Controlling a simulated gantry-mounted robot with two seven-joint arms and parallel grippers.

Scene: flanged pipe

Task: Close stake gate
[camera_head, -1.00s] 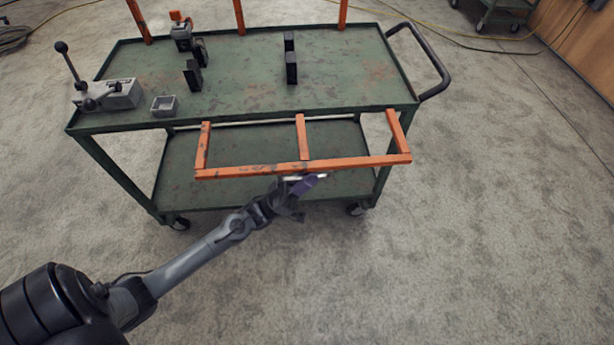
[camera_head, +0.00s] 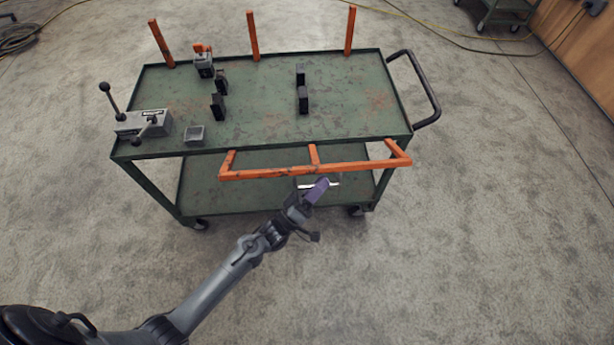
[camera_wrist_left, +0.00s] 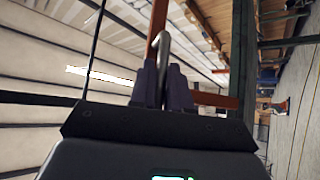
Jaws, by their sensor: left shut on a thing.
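The stake gate (camera_head: 270,173) is an orange frame of bars at the near long side of the green cart (camera_head: 275,146). It slants outward from the cart's edge, with its long bar toward me. My left gripper (camera_head: 317,190), with purple fingers, is at the middle of that bar, on its near side. In the left wrist view, the fingers (camera_wrist_left: 163,88) are shut on a grey curved metal handle (camera_wrist_left: 163,45), with orange bars (camera_wrist_left: 214,100) just beyond. The fingers hide the handle's lower part. My right gripper is not in view.
Several orange stakes (camera_head: 252,37) stand upright along the cart's far side. On the top are a grey lever clamp (camera_head: 140,123), a small grey tray (camera_head: 194,134), an orange-handled clamp (camera_head: 204,63) and black blocks (camera_head: 303,99). A black push handle (camera_head: 425,90) curves out at the right. Floor in front is clear.

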